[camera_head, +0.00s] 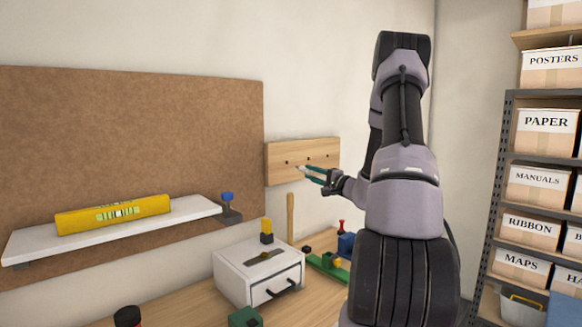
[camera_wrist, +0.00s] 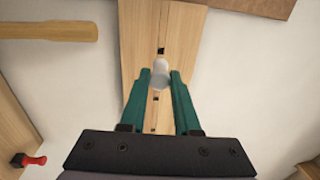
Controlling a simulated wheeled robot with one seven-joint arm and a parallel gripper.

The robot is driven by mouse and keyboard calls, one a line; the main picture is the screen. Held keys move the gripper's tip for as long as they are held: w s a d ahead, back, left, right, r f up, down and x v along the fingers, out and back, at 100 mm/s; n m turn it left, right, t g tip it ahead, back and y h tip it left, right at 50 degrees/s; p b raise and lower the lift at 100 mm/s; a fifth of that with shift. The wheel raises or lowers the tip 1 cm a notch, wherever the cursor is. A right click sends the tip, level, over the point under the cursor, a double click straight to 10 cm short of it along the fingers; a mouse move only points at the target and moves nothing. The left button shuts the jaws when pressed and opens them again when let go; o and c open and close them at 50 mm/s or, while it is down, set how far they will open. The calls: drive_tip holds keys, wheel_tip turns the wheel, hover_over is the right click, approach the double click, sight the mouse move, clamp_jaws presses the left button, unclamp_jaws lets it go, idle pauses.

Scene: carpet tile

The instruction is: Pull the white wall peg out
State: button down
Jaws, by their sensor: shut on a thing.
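The white wall peg (camera_wrist: 160,72) is between the green fingertips of my gripper (camera_wrist: 160,80) in the wrist view. My gripper is shut on it. In the head view the peg (camera_head: 299,168) shows as a small pale tip at the fingers of my gripper (camera_head: 307,172), in front of the wooden peg board (camera_head: 275,177). The board (camera_wrist: 137,45) has several dark holes in a row, and the peg appears among them. I cannot tell whether its far end is in a hole or clear of the board.
A white shelf (camera_head: 30,247) with a yellow level (camera_head: 113,214) is on the left. Below the board, a white drawer box (camera_head: 235,282) and a wooden handle (camera_head: 290,217) stand on the bench. A shelf rack with labelled boxes (camera_head: 548,120) is on the right.

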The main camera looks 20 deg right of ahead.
drive_tip(key=r+v, duration=0.1)
drive_tip(key=v, duration=0.6)
drive_tip(key=shift+s+f, duration=0.2)
drive_tip(key=shift+f, duration=0.35)
